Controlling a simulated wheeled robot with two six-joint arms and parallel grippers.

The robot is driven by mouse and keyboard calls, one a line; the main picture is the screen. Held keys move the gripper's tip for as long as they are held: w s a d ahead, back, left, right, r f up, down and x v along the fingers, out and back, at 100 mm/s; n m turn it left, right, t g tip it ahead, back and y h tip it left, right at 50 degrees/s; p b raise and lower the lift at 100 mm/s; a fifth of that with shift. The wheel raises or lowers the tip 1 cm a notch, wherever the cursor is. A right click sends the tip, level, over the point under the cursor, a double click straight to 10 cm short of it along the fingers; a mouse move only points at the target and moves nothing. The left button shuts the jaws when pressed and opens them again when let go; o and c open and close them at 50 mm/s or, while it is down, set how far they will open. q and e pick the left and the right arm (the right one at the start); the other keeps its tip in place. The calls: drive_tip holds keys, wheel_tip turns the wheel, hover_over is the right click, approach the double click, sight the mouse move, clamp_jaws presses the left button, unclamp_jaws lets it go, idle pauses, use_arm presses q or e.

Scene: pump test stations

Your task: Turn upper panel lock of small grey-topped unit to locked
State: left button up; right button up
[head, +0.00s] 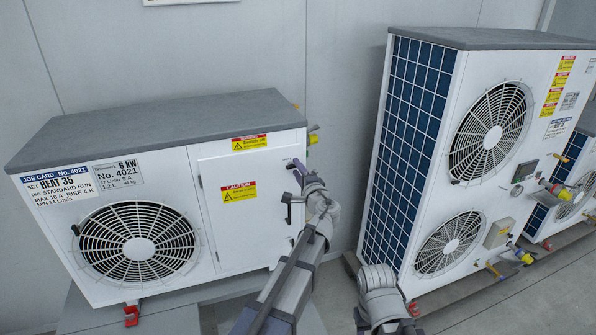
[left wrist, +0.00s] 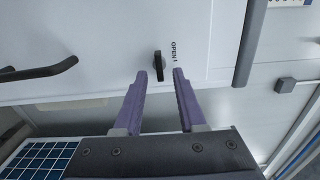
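The small grey-topped unit (head: 110,128) stands at the left in the head view. My left gripper (head: 294,165) is at the upper right part of its white side panel (head: 222,222). In the left wrist view, a black lock knob (left wrist: 158,66) sits on the panel beside printed text reading OPEN. The knob's long side points along the fingers. The two purple fingers of my left gripper (left wrist: 159,74) are apart, with the knob between their tips; I see no contact. The gripper hides the knob in the head view. My right gripper does not show.
A black handle (head: 289,208) sticks out below the left gripper; it also shows in the left wrist view (left wrist: 40,70). A taller unit (head: 436,150) with two fans stands to the right. A narrow gap separates the units. Yellow-marked fittings (head: 313,139) project from the small unit's right side.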

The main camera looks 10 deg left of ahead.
use_arm(q)
drive_tip(key=v, duration=0.7)
drive_tip(key=shift+s+d, duration=0.25)
drive_tip(key=shift+s, duration=0.1)
drive_tip(key=s+f+n+g+h, duration=0.2)
drive_tip(key=s+f+n+g, duration=0.45)
drive_tip(key=s+f, duration=0.6)
drive_tip(key=s+d+f+g+h, duration=0.3)
drive_tip(key=s+d+f+g, duration=0.1)
drive_tip(key=s, duration=0.4)
drive_tip(key=s+d+f+n+g+h, duration=0.1)
drive_tip(key=s+d+f+g+h, duration=0.2)
drive_tip(key=s+d, duration=0.4)
wheel_tip(320, 180, down, 2)
drive_tip(key=shift+s+f+g+h, duration=0.2)
drive_tip(key=shift+s+g+h, duration=0.2)
drive_tip(key=shift+s+g, duration=0.65)
